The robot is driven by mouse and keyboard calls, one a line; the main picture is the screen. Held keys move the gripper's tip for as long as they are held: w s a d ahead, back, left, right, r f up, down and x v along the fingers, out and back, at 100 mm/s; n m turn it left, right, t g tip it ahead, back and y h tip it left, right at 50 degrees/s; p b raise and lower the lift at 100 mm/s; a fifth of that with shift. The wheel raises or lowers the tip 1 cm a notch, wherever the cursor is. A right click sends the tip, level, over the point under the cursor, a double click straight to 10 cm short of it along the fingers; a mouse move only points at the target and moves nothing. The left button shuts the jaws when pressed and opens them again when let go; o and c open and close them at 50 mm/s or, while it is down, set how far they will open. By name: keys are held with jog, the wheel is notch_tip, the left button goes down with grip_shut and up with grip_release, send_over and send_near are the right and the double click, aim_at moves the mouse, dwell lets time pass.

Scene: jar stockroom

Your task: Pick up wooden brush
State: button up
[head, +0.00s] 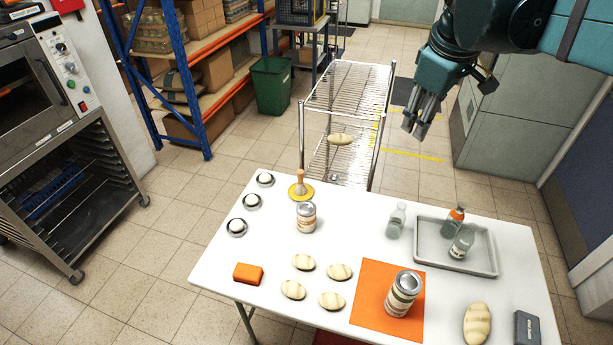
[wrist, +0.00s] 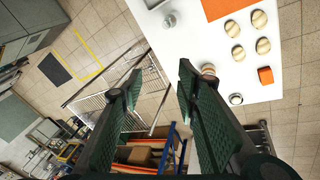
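An upright wooden handle on a round yellow base, which looks like the wooden brush (head: 300,188), stands at the far left part of the white table (head: 262,270). It is behind a labelled can (head: 306,218). I cannot make the brush out in the wrist view, where my right-hand finger covers part of the table edge. My gripper (head: 418,124) hangs in the air beyond the table's far edge, to the right of the brush and well apart from it. In the wrist view my gripper (wrist: 158,82) is open, with nothing between its fingers.
Several pale striped ovals (head: 303,262), an orange block (head: 248,273), an orange mat (head: 363,305) bearing a can (head: 403,293), and a grey tray (head: 486,264) with bottles occupy the table. Round black-and-white pieces (head: 252,201) line its left. A wire rack (head: 347,88) stands behind.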

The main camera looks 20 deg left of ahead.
jog(key=w+a+n+g, duration=0.1)
jog(key=w+a+n, duration=0.3)
jog(key=w+a, duration=0.45)
jog(key=n+g+h, duration=0.2)
jog(key=n, duration=0.9)
send_over(300, 171)
notch_tip(300, 171, down, 12)
notch_tip(300, 171, down, 29)
jog(key=shift+a+r, duration=0.1)
jog(key=shift+r, duration=0.05)
jog(key=shift+s+f, duration=0.1)
jog(key=shift+f, duration=0.35)
jog(key=shift+f, duration=0.1)
jog(key=shift+f+b, duration=0.35)
jog(key=shift+f, duration=0.85)
jog(key=shift+w+d, duration=0.2)
